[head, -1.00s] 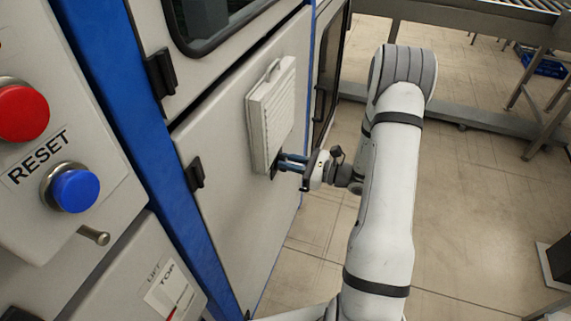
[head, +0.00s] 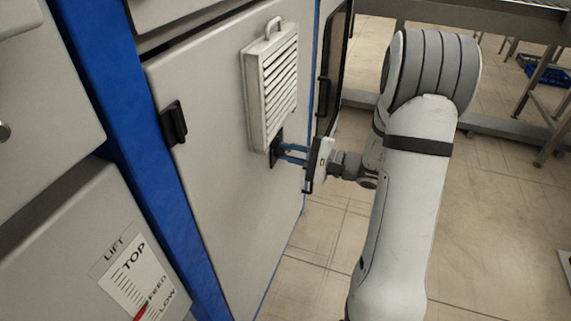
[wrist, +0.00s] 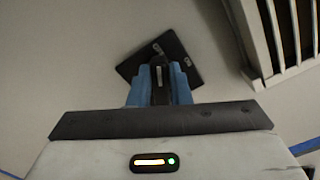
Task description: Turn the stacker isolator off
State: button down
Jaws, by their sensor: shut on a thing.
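The isolator is a small black plate (wrist: 186,62) with a black knob (wrist: 158,74) on the grey cabinet door. It also shows in the head view (head: 274,160), just below the louvred vent. In the wrist view the plate looks tilted and has small pale marks, too small to read. The knob has a pale line on it, roughly upright in that view. My gripper (head: 281,151) has its blue fingers on either side of the knob, shut on it. The fingers hide the knob in the head view and part of the plate in the wrist view.
The louvred vent (head: 271,85) juts out just above the isolator and shows at upper right in the wrist view. A black latch (head: 173,123) is on the door's left edge. A lift scale (head: 138,278) is at lower left.

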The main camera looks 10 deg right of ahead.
jog(key=n+b, duration=0.2)
jog(key=b, duration=0.2)
jog(key=f+n+b, duration=0.1)
jog(key=n+b, duration=0.2)
jog(key=b, duration=0.1)
jog(key=shift+d, duration=0.1)
jog(key=shift+r+n+b, duration=0.2)
jog(key=shift+n+b, duration=0.1)
jog(key=shift+n, duration=0.1)
jog(key=c, duration=1.3)
grip_release()
jog(key=shift+c, duration=0.2)
jog(key=shift+f, duration=0.1)
